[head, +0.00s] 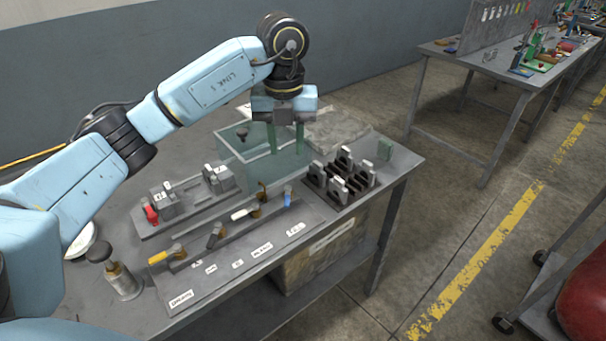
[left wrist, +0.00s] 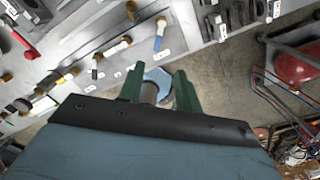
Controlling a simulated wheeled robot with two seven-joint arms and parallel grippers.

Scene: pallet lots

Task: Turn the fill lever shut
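A grey panel (head: 220,275) on the bench carries a row of levers on brass stems: a yellow one (head: 158,257), a black one (head: 214,238), a white one (head: 240,213) and a blue one (head: 288,196). Small white labels lie in front of them; I cannot read which says fill. In the left wrist view, the blue lever (left wrist: 160,37) and the white lever (left wrist: 117,47) lie beyond the fingers. My left gripper (head: 286,140) is open, its green fingers apart, above and behind the blue lever, touching no lever. My right gripper is not in view.
A clear tank (head: 240,165) stands behind the levers, partly hidden by my left gripper. A black slotted rack (head: 338,182) is to the right. A red-handled fixture (head: 150,213) and a small metal bottle (head: 122,280) are to the left.

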